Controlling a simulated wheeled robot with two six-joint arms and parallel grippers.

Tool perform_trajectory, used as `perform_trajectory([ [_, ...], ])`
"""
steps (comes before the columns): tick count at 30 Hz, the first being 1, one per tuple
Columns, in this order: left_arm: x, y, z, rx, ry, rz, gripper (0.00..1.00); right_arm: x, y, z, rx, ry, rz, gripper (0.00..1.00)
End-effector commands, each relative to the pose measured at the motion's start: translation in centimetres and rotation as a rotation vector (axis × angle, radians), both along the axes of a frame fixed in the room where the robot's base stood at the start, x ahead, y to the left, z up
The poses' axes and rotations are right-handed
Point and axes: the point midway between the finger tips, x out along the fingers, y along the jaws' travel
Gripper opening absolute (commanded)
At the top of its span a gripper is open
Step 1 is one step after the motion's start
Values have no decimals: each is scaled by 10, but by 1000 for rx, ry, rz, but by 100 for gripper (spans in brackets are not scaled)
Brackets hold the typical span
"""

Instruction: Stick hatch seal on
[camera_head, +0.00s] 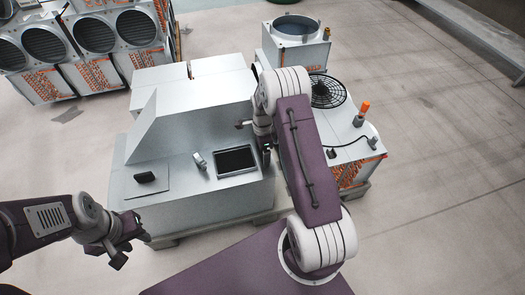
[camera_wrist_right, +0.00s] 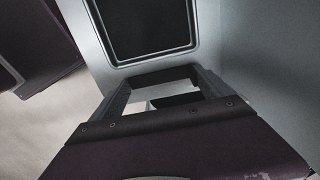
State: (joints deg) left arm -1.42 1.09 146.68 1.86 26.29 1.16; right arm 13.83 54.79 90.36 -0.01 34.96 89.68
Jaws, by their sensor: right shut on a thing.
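A rectangular hatch (camera_head: 235,160) with a dark rim and rounded corners is in the sloped top of the grey cabinet (camera_head: 200,208). In the right wrist view the hatch (camera_wrist_right: 150,28) fills the upper middle, just beyond my fingertips. My right gripper (camera_wrist_right: 165,78) is shut on a thin dark strip, seen nearly edge-on between the fingertips, which looks like the hatch seal. In the head view my right gripper (camera_head: 262,150) is by the hatch's right side, partly hidden by its arm. I cannot tell whether the strip touches the hatch. My left gripper (camera_head: 130,250) is open and empty, left of the cabinet.
A black object (camera_head: 145,177) and a small grey device (camera_head: 199,161) lie on the cabinet, left of the hatch. A unit with a black fan grille (camera_head: 327,91) is to the right. Fan units (camera_head: 95,35) stand at the back left.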

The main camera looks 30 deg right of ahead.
Motion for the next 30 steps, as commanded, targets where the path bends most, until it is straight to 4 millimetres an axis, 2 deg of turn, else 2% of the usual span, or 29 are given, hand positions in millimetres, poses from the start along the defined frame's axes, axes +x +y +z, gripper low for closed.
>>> perform_trajectory([
  [4,0,0,0,0,0,0,36,0,0,0,0,1,0,54],
  [5,0,0,0,0,0,0,36,0,0,0,0,1,0,98],
  [6,0,0,0,0,0,0,36,0,0,0,0,1,0,100],
  [11,0,0,0,0,0,0,36,0,0,0,0,1,0,100],
  [14,0,0,4,0,0,0,36,0,0,7,0,-1,0,100],
  [21,0,0,27,0,0,0,36,0,0,61,0,-1,0,100],
  [24,0,0,33,0,0,0,36,0,0,78,0,0,0,100],
  [30,0,0,36,0,0,0,36,0,0,91,0,2,0,100],
])
